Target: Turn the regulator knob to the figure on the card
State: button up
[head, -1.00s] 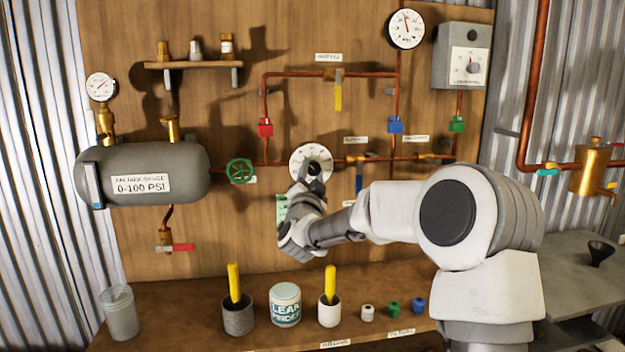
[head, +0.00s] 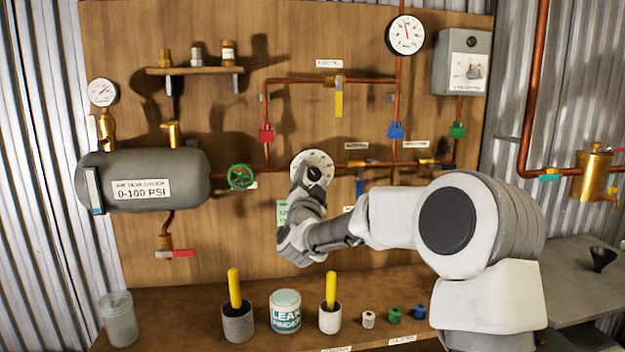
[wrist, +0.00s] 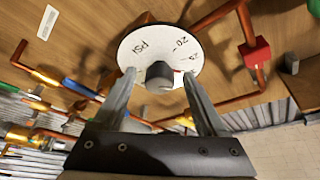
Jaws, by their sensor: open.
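The regulator's white round dial (head: 318,163) is on the wooden board, partly hidden by my gripper in the head view. In the wrist view the dial (wrist: 160,52) shows "PSI", "20" and other marks, with a dark grey knob (wrist: 160,76) at its middle. My gripper (wrist: 160,80) is open, with one finger on each side of the knob. I cannot tell whether the fingers touch it. A green card (head: 282,214) is on the board below the dial, mostly hidden behind my arm; its figure cannot be read.
A green handwheel (head: 240,176) and the grey tank (head: 150,180) are left of the dial. Copper pipes with a red fitting (wrist: 256,53) run close by. Cups with yellow sticks and a leak finder tub (head: 286,311) stand on the bench below.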

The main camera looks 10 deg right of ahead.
jog(key=shift+s, duration=0.1)
jog(key=b+v, duration=0.1)
jog(key=v, duration=1.6)
jog(key=shift+s+a, duration=0.1)
jog(key=s+d+n+g+y+p, duration=0.2)
jog(key=s+n+g+p, duration=0.3)
jog(key=s, duration=1)
jog(key=s+d+n+g+y+p, duration=0.3)
jog(key=s+n+g+p, duration=0.2)
jog(key=s, duration=1)
jog(key=shift+n+g+y, duration=0.4)
jog(key=shift+n+g, duration=1)
jog(key=shift+g, duration=1)
jog(key=shift+s+d+f, duration=0.1)
jog(key=shift+d, duration=0.05)
